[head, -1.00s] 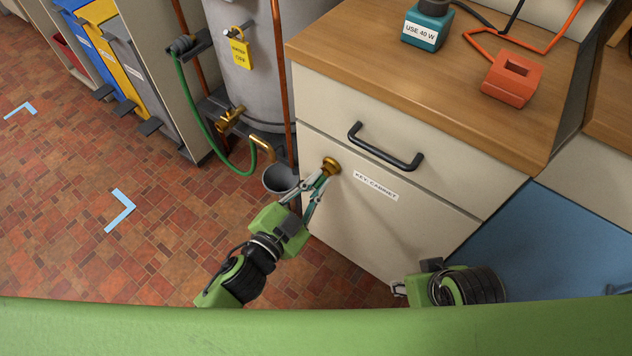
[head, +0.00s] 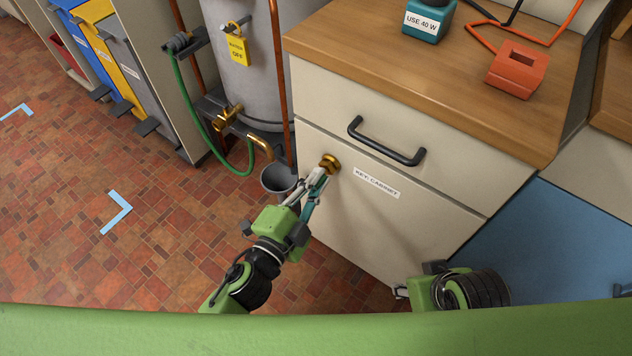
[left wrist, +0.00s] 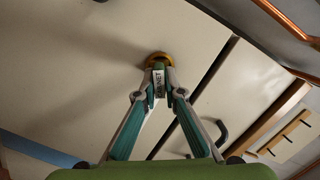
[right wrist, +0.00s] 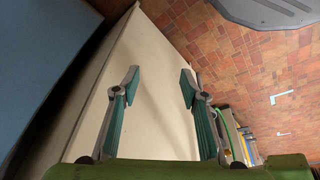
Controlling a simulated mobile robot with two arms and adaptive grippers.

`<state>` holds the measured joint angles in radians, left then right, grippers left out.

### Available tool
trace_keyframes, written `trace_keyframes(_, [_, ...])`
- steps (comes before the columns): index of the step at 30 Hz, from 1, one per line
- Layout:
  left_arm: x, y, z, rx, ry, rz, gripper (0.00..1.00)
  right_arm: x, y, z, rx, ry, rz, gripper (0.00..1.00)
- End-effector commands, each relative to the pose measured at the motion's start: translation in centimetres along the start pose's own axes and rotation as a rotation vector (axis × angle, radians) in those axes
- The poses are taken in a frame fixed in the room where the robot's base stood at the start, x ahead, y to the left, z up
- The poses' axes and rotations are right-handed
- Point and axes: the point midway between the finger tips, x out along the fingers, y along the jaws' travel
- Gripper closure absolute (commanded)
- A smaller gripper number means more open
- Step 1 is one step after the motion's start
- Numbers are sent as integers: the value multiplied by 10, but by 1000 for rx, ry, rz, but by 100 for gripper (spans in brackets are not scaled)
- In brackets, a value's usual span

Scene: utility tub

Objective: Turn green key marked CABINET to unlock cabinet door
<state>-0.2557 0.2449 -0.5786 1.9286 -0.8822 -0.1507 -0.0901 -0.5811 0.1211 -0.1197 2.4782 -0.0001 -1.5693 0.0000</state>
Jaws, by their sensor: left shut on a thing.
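The green key marked CABINET (left wrist: 159,82) is between the fingertips of my left gripper (head: 318,182), which is shut on it. The key's tip meets the round brass lock (head: 331,163), which also shows in the left wrist view (left wrist: 158,58). In the head view the fingers mostly hide the key. The lock is on the cream cabinet door (head: 350,225), beside a label reading KEY: CABINET (head: 377,183). The door is closed. My right gripper (right wrist: 160,80) is open and empty, low near the door; its tips barely show in the head view.
A drawer with a black handle (head: 386,141) is above the door, under a wooden worktop (head: 410,80). A grey tank (head: 240,80) with a brass tap, green hose and small grey bucket (head: 279,179) stands close left of the cabinet. The tiled floor (head: 150,250) at left is open.

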Motion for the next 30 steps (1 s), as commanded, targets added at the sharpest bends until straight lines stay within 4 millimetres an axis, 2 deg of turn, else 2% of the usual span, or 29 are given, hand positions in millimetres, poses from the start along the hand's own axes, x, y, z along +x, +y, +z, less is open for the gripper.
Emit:
trace_keyframes(15, [2, -3, -3, 79, 6, -19, 100, 3, -2, -24, -4, 93, -2, 60])
trace_keyframes(30, [2, -3, -3, 91, 7, -22, 100, 3, -2, -28, -5, 104, -4, 60])
